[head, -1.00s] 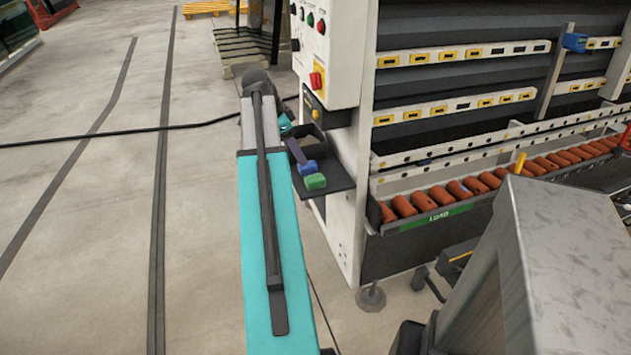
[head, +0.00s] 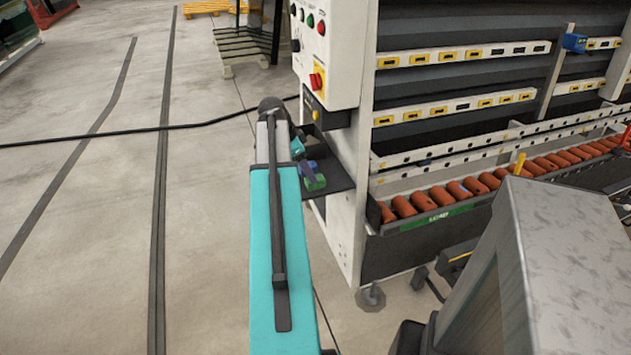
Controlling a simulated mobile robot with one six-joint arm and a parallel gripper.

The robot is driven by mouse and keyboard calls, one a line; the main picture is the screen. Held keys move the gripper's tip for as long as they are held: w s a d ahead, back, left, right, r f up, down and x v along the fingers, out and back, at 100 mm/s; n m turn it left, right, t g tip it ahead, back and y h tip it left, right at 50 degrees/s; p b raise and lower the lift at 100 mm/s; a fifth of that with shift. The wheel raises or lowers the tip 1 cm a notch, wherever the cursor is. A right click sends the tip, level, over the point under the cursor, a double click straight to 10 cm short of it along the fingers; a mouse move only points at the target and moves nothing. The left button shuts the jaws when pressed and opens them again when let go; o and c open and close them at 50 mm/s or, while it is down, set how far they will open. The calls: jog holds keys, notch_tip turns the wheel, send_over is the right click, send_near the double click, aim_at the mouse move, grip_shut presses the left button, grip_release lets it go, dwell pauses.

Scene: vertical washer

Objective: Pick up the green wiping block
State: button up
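The green wiping block (head: 316,183) lies on a small dark shelf (head: 338,176) fixed to the side of the washer. A blue block (head: 313,166) sits right behind it on the same shelf. My teal arm reaches forward, and its dark far end bends down toward the shelf.
The washer's white control panel (head: 325,55) with knobs and a red switch rises just above and behind the shelf. A rack of orange rollers (head: 445,195) runs to the right.

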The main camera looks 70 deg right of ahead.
jog(key=shift+f, duration=0.1)
jog(key=shift+p+x, duration=0.35)
jog(key=shift+x, duration=2.15)
jog(key=shift+d, duration=0.1)
jog(key=c, duration=1.1)
jog(key=shift+r+b, duration=0.3)
jog(key=shift+r, duration=1.5)
jog(key=w+a, duration=0.2)
jog(key=a, duration=0.3)
jog(key=w+a+r+b, duration=0.1)
jog(key=w+a, duration=0.1)
jog(key=a, duration=0.2)
jog(key=w+a, duration=0.2)
jog(key=a, duration=0.3)
jog(key=shift+w+a+r, duration=0.2)
jog(key=shift+w+a, duration=0.1)
jog(key=shift+w, duration=0.05)
